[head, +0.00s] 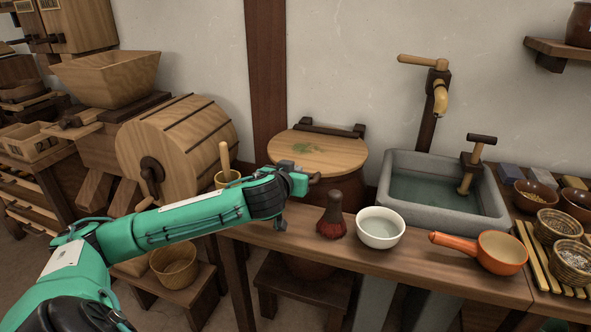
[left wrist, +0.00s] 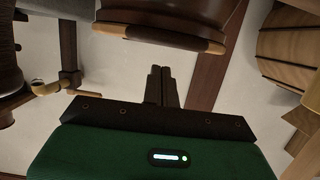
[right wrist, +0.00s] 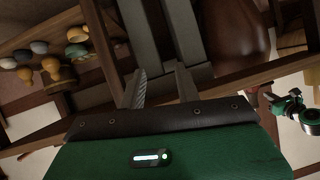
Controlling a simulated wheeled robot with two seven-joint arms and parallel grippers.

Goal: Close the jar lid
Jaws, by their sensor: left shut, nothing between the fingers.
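The jar is a large dark brown vessel behind the bench, with a round wooden lid (head: 318,150) lying flat over its mouth. The lid has a green smudge on top and a dark hinge bar at its back. My left gripper (head: 306,180) is shut and empty, close to the lid's front edge. The left wrist view is upside down; it shows the closed fingertips (left wrist: 160,72) apart from the lid's edge (left wrist: 160,38). My right gripper (right wrist: 162,80) is open and empty, low below the bench, outside the head view. The brown jar body (right wrist: 236,30) shows beyond it.
On the bench (head: 400,264) stand a red-bristled brush (head: 332,217), a white bowl (head: 381,228) and an orange pan (head: 500,252). A stone sink (head: 445,205) with a wooden tap is right of the jar. A wooden drum (head: 180,145) is at left.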

